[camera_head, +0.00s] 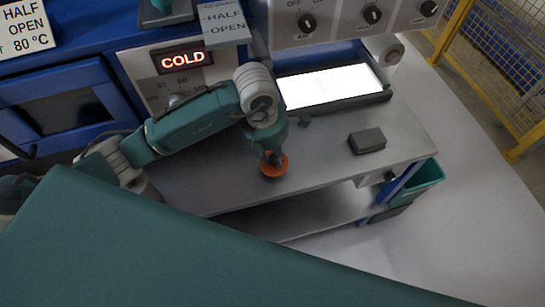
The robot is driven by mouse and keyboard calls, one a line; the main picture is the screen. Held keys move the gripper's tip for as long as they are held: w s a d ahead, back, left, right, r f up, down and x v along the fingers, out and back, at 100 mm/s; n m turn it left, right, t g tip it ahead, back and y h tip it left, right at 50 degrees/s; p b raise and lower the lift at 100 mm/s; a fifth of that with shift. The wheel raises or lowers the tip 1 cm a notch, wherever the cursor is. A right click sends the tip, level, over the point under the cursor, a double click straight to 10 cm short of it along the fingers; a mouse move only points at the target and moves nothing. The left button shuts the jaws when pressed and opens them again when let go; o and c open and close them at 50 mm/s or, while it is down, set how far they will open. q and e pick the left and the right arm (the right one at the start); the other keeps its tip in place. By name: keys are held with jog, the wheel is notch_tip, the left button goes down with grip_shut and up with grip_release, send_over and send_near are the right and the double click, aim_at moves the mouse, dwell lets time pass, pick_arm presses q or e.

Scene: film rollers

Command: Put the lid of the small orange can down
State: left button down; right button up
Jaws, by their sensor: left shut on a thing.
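My left gripper (270,158) points down over the grey bench top near its front edge. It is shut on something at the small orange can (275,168). Only a round orange shape shows under the fingers, so I cannot tell the lid from the can body, or whether they touch. The shape is at or just above the bench. My right gripper is not in view.
The grey bench (330,165) is mostly clear around the orange shape. A dark grey block (367,141) lies to the right. A bright lit panel (328,86) is behind. A teal bin (425,180) is at the bench's right end. A yellow fence (500,60) stands far right.

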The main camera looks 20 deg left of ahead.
aim_at(272, 158)
pick_arm(q)
notch_tip(272, 158, down, 2)
jog(key=shift+s+f+p, duration=0.1)
jog(key=shift+p, duration=0.3)
jog(key=shift+f, duration=0.35)
jog(key=c, duration=1.5)
grip_release()
jog(key=shift+a, duration=0.1)
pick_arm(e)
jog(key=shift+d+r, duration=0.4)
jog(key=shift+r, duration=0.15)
pick_arm(q)
jog(key=r, duration=0.2)
jog(key=r+b, duration=0.1)
jog(key=r, duration=0.3)
jog(key=shift+s+a+r+b, duration=0.25)
jog(key=shift+s+r+b, duration=0.05)
jog(key=shift+r+b, duration=0.1)
jog(key=shift+s+r, duration=0.1)
jog(key=shift+r, duration=0.3)
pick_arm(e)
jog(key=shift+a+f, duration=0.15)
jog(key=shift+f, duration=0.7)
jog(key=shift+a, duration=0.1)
